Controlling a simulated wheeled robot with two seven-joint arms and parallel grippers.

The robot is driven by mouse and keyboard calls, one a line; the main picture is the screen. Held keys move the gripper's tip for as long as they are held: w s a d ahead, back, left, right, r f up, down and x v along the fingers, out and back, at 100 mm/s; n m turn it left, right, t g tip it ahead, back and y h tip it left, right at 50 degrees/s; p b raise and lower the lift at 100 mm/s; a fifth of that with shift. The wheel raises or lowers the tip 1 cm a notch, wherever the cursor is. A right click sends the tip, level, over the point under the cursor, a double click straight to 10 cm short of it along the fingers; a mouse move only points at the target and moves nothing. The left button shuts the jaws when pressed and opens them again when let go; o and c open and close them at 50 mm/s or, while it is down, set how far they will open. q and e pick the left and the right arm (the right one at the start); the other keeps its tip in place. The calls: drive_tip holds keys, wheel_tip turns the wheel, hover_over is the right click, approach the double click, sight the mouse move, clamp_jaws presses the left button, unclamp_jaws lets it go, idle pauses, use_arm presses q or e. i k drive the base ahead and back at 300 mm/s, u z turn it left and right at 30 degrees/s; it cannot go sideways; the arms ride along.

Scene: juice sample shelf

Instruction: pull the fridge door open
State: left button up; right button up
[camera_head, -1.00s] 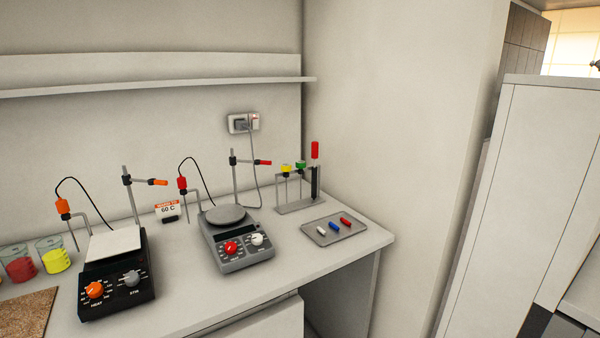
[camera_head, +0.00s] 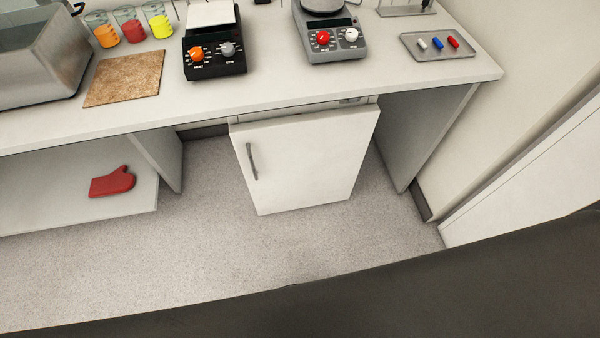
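The small white fridge stands on the floor under the bench, in the middle of the head view. Its door (camera_head: 308,160) is shut and faces me. A grey vertical bar handle (camera_head: 252,161) is on the door's left side. Neither of my grippers shows in the head view.
The bench top (camera_head: 270,90) overhangs the fridge. Side panels (camera_head: 425,135) stand left and right of it with gaps. A low shelf (camera_head: 60,205) with a red oven mitt (camera_head: 112,182) is at left. Speckled floor (camera_head: 200,240) before the fridge is clear. Hot plates (camera_head: 213,60) stand above.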

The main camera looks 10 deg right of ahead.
sight(304, 160)
drive_tip(key=u, duration=0.9)
drive_tip(key=k, duration=1.25)
drive_tip(key=z, duration=1.5)
drive_tip(key=i, duration=0.5)
drive_tip(key=z, duration=0.05)
